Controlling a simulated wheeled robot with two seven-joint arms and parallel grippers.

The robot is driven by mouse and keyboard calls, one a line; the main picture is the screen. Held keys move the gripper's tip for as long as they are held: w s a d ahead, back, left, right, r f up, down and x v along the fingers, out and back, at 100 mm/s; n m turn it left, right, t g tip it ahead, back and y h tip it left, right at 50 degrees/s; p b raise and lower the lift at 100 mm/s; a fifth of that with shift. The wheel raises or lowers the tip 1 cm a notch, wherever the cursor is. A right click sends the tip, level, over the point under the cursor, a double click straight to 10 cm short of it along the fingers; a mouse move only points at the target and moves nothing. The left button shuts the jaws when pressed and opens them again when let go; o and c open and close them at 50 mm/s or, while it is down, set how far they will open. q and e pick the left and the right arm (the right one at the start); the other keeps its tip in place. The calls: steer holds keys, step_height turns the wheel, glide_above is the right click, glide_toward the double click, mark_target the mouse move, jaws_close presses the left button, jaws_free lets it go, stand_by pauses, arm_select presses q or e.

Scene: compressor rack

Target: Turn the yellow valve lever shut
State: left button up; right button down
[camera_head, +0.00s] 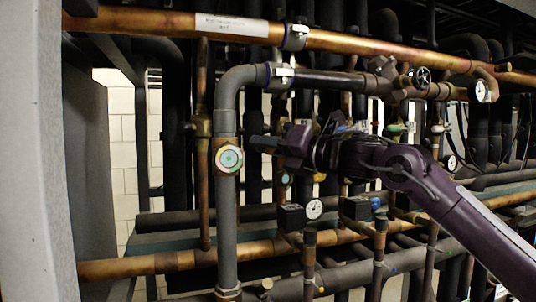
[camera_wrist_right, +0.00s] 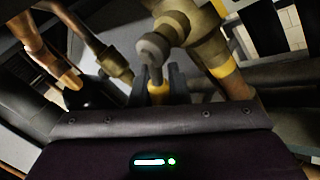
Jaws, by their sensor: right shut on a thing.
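In the right wrist view, the yellow valve lever (camera_wrist_right: 158,93) shows as a short yellow piece between the two dark fingers of my right gripper (camera_wrist_right: 158,80). The fingers are shut on it. The valve body (camera_wrist_right: 192,35), dull brass with a round grey stem end, sits just beyond the fingertips. In the head view, my right gripper (camera_head: 264,143) reaches in from the right among the pipes, its fingers pointing left. I cannot make out the lever there. My left gripper is not in view.
A grey vertical pipe (camera_head: 227,215) with a round green-faced sight glass (camera_head: 229,158) stands left of my right gripper. A copper pipe (camera_head: 350,43) runs across above. Gauges such as the white dial (camera_head: 314,209) sit below. Pipes crowd the space around the arm.

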steer(key=shift+s+a+r+m+t+y+b, duration=0.15)
steer(key=shift+r+m+t+b, duration=0.8)
steer(key=shift+m, duration=0.9)
steer(key=shift+w+a+r+m+t+y+b, duration=0.15)
steer(key=shift+r+m+t+b, duration=0.35)
steer(key=shift+m+t+b, duration=0.85)
steer(key=shift+s+a+r+m+t+b, duration=0.2)
steer(key=shift+r+m+t+b, duration=0.85)
steer(key=shift+m, duration=1.25)
steer(key=shift+f+t+p, duration=0.15)
steer(key=shift+t+p, duration=0.2)
steer(key=c, duration=1.4)
jaws_free()
steer(key=shift+w, duration=0.1)
steer(key=shift+f, duration=0.15)
